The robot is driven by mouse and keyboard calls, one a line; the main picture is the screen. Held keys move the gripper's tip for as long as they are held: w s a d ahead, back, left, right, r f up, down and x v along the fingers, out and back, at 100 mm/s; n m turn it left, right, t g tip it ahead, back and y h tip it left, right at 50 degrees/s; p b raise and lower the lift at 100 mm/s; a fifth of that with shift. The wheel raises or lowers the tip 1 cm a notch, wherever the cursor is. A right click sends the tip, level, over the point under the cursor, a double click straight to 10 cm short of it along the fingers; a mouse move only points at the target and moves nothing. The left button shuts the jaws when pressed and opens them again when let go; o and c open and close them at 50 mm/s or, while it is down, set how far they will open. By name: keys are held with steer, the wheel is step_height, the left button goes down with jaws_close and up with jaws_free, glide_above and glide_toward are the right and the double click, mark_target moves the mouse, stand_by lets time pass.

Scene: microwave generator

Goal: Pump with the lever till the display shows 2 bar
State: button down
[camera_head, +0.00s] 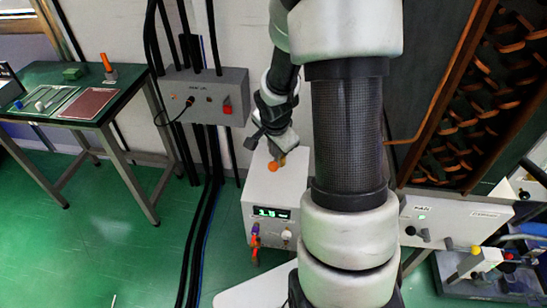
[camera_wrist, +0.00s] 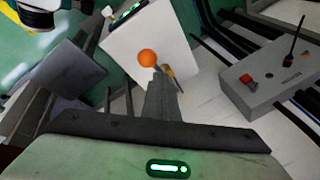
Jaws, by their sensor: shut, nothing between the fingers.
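A white box (camera_head: 262,190) stands on the floor in the head view, with a lit green display (camera_head: 271,213) on its front. The digits are small, and I cannot read them surely. The lever's orange ball knob (camera_head: 272,167) shows at the box top; it also shows in the wrist view (camera_wrist: 147,58). My gripper (camera_head: 284,156) is shut and empty, just beside the knob. In the wrist view my gripper (camera_wrist: 158,78) points at the box, its tips close to the knob; I cannot tell whether they touch. The lever's shaft is mostly hidden.
A grey wall box (camera_head: 205,95) with a red switch and cables is at left. A green-topped table (camera_head: 75,85) stands further left. A white panel (camera_head: 455,218) and a rack of orange parts (camera_head: 480,110) are at right. Black cables run down left of the white box.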

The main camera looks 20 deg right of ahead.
steer(key=shift+r, duration=0.1)
steer(key=r+p, duration=0.1)
steer(key=w+r+p, duration=0.1)
steer(key=r+p, duration=0.1)
steer(key=d+r+p, duration=0.1)
steer(key=shift+w+d+r, duration=0.1)
steer(key=shift+w+r, duration=0.2)
steer(key=shift+w, duration=0.05)
stand_by(1.0)
